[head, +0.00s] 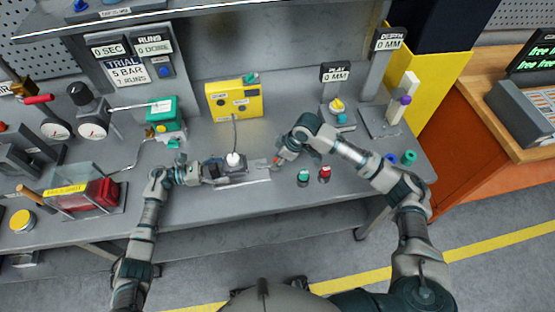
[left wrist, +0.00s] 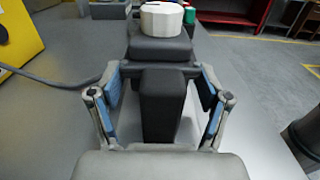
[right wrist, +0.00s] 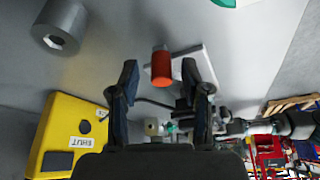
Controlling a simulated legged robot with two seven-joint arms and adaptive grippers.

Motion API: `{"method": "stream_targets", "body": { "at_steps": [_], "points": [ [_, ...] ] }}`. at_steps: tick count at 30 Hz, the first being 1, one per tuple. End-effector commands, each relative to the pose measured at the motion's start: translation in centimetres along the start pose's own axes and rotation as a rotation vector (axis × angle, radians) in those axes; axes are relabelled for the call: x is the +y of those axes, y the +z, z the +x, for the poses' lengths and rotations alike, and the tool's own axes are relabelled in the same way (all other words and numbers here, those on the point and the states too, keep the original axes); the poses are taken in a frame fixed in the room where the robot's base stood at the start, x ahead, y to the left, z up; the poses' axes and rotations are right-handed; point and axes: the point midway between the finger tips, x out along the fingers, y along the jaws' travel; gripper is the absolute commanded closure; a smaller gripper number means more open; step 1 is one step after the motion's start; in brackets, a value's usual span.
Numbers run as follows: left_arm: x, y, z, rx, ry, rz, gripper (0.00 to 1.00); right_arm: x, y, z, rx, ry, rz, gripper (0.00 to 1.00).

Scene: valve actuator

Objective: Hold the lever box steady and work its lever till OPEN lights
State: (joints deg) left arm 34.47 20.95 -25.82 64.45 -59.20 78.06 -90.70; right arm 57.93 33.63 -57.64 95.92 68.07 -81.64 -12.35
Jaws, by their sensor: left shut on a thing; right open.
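The lever box (head: 231,172) is a low dark block with a white round knob (head: 233,159) on top, on the bench. My left gripper (head: 212,172) is shut on its dark upright block (left wrist: 163,100), blue pads at both sides in the left wrist view. My right gripper (head: 278,160) is open just right of the box. In the right wrist view an orange-red cylinder (right wrist: 161,68) shows between and beyond its fingertips (right wrist: 160,80), apparently not gripped. A cable runs to a yellow box (head: 233,98) with dark round spots; one label reads SHUT (right wrist: 88,143). No lit lamp is visible.
A green box (head: 162,112) and a red container (head: 95,192) are at the left.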

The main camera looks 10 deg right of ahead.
Motion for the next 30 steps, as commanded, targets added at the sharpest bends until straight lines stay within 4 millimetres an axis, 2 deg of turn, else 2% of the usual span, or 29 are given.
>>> {"method": "stream_targets", "body": {
  "at_steps": [9,15,21,30],
  "points": [
    [0.1,0.0,0.0,0.001,0.003,-0.001,0.92,0.1,0.0,-6.7,0.002,0.003,-0.001,0.53],
    [0.1,0.0,0.0,0.001,0.003,0.0,0.92,0.2,0.0,-10.0,0.001,0.003,0.0,0.53],
    [0.1,0.0,0.0,0.001,0.003,0.0,0.92,0.1,0.0,-11.0,0.0,0.0,0.0,0.53],
    [0.1,0.0,0.0,0.001,0.003,0.0,0.92,0.1,0.0,-11.0,0.0,0.0,0.0,0.53]
  ]
}}
